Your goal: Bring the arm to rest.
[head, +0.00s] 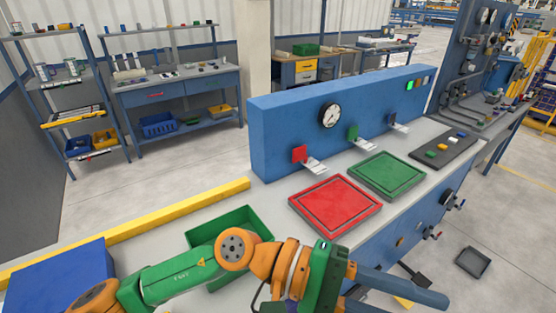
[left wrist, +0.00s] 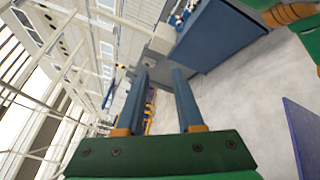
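My left arm comes in from the left in the head view and lies across the near part of the bench. My left gripper (head: 412,303) points right near the bench's front edge, with one finger partly cut off by the bottom of the frame. In the left wrist view, the two blue-grey fingers of my left gripper (left wrist: 160,72) stand apart with nothing between them. The gripper is open and empty. A red square pad (head: 335,206) and a green square pad (head: 387,175) lie on the bench beyond the gripper, with nothing on them. My right gripper is not in view.
A green bin (head: 250,214) stands behind my arm, partly hidden by it. A blue box (head: 62,278) is at the near left. A yellow rail (head: 130,230) and a blue panel (head: 280,125) with a gauge edge the bench's back. A dark tray (head: 472,262) lies on the floor.

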